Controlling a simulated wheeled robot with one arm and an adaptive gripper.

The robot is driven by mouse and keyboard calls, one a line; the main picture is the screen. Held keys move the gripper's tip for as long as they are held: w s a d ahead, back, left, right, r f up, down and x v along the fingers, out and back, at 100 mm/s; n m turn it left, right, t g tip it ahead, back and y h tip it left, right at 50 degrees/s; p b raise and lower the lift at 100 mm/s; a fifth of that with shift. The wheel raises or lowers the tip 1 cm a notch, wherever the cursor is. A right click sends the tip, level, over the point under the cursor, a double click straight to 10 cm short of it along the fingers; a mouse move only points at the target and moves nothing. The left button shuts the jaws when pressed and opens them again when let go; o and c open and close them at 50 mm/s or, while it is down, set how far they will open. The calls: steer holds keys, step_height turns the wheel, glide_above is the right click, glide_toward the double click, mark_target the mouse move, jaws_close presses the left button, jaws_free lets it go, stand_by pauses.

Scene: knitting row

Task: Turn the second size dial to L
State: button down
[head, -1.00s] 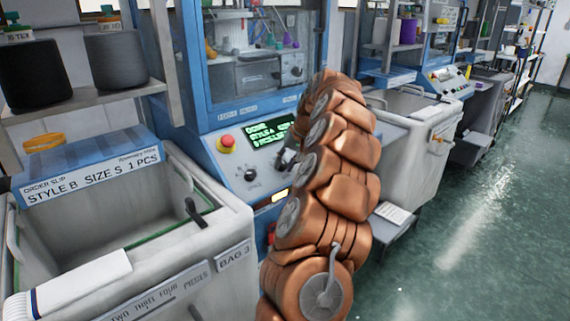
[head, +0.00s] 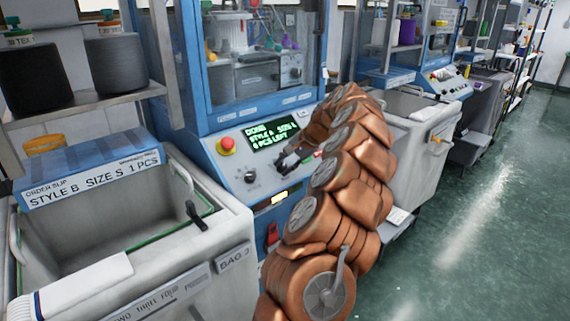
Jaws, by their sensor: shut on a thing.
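The nearest blue knitting machine has a sloped control panel (head: 232,190). On it are a black knob (head: 250,177) at left and a green-lit display (head: 272,135) reading "DONE", "STYLE A", a size letter too small to be sure of, and "0 PCS LEFT". My copper arm covers the panel's right end.
A grey bin (head: 235,225) marked "BAG 3" stands in front at left, with an order slip (head: 92,180) reading "STYLE B SIZE S 1 PCS". Green floor (head: 470,250) is clear at right.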

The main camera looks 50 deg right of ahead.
steer(key=shift+m, duration=0.3)
stand_by(0.4)
steer(key=c, duration=0.9)
jaws_free()
steer(key=shift+o, duration=0.2)
steer(key=shift+r, duration=0.1)
steer(key=v, duration=1.1)
steer(key=shift+s+r, duration=0.3)
